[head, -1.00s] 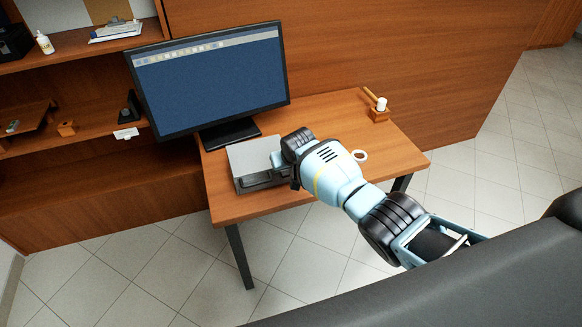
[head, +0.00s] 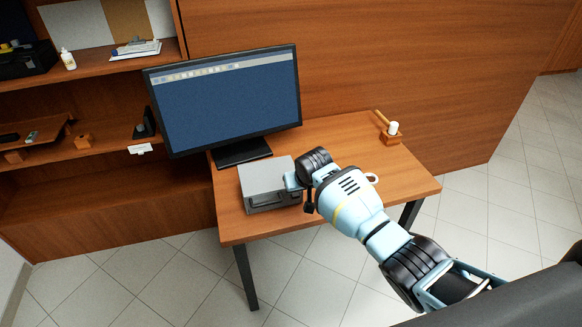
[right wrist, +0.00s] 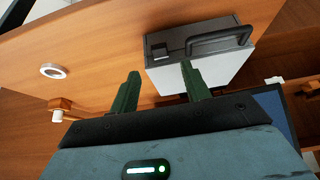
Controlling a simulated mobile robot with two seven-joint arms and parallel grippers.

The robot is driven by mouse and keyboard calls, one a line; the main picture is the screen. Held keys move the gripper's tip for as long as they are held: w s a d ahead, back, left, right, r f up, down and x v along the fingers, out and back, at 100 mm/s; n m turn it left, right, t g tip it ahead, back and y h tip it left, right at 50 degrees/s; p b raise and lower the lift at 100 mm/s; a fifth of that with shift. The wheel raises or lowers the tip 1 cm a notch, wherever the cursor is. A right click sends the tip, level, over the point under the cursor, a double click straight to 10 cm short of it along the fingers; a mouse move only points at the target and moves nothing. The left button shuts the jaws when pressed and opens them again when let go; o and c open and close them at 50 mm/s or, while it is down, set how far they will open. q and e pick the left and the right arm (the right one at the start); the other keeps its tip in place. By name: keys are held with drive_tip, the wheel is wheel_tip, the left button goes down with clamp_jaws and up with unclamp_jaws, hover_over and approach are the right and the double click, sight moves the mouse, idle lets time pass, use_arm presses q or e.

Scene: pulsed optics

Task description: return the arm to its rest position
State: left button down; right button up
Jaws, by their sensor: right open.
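My right arm (head: 350,205) reaches in from the lower right in the head view, over the desk's front part. Its gripper (right wrist: 160,82) shows in the right wrist view with two dark green fingers spread apart and nothing between them. In the head view the hand is beside the right end of a grey box (head: 265,175), and the fingertips are hard to make out. The box has a dark front with a handle and also shows beyond the fingers in the right wrist view (right wrist: 215,70). My left gripper is not in view.
The desk (head: 405,175) carries a monitor (head: 230,100) at the back left. A white ring (right wrist: 53,71) lies near my arm. A small wooden holder (head: 390,136) stands at the back right. Shelves (head: 90,150) stand to the left. The tiled floor (head: 185,270) in front is clear.

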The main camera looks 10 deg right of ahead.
drive_tip(key=s+a+f+n+t+y, duration=0.1)
drive_tip(key=s+f, duration=0.7)
drive_tip(key=s, duration=0.2)
drive_tip(key=s+a+f+t+y, duration=0.1)
drive_tip(key=s+f, duration=0.6)
drive_tip(key=s, duration=0.3)
drive_tip(key=s+d+r+t, duration=0.1)
drive_tip(key=s+d, duration=0.1)
drive_tip(key=s, duration=0.9)
drive_tip(key=s+d+r, duration=0.1)
drive_tip(key=s+d, duration=0.1)
drive_tip(key=s, duration=0.9)
drive_tip(key=shift+n+t, duration=0.4)
drive_tip(key=shift+d, duration=0.1)
